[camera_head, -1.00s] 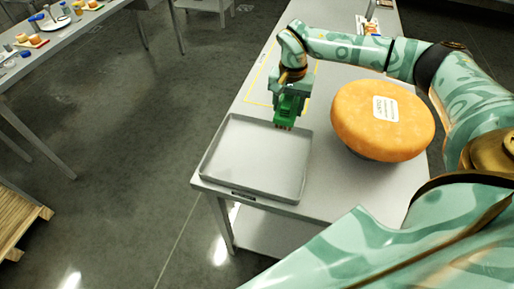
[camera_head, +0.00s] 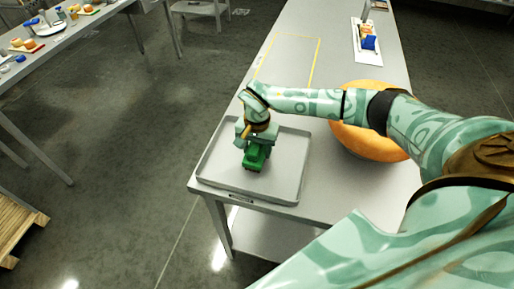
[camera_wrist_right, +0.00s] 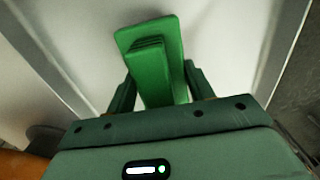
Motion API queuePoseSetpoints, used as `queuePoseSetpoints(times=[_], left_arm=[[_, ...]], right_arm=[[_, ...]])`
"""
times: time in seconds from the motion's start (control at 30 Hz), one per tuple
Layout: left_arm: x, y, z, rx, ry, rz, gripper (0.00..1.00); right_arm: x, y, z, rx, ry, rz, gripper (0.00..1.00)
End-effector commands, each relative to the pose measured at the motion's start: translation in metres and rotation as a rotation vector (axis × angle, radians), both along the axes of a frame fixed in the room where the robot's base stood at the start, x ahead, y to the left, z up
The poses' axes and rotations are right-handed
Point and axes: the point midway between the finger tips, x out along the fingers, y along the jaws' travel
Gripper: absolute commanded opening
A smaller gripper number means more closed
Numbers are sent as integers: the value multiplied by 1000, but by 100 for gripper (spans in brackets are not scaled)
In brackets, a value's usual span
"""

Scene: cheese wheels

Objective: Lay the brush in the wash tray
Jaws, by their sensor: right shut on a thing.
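The brush (camera_head: 257,157) is green and is held in my right gripper (camera_head: 256,143), over the grey wash tray (camera_head: 287,183) in the head view. In the right wrist view, the brush (camera_wrist_right: 155,62) stands between the two fingers of the gripper (camera_wrist_right: 155,88), which is shut on it. The pale tray floor (camera_wrist_right: 220,40) lies behind the brush there. I cannot tell whether the brush touches the tray floor. My left gripper is not in view.
A large orange cheese wheel (camera_head: 365,143) stands on the table right of the tray, partly behind my right arm. A yellow outlined area (camera_head: 318,62) on the table is bare. A small white board with a blue item (camera_head: 368,42) lies at the far right.

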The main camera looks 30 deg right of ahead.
Motion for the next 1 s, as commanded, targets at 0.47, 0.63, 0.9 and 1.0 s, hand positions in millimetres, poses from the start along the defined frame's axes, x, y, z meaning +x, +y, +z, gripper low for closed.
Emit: queuePoseSetpoints(times=[0.47,0.63,0.9,1.0], left_arm=[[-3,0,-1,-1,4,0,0],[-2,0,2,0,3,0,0],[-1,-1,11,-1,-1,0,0],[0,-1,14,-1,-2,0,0]], right_arm=[[0,0,-2,-1,1,1,74],[1,0,8,0,-3,2,74],[1,-1,69,-1,-5,1,74],[1,-1,90,0,-4,1,74]])
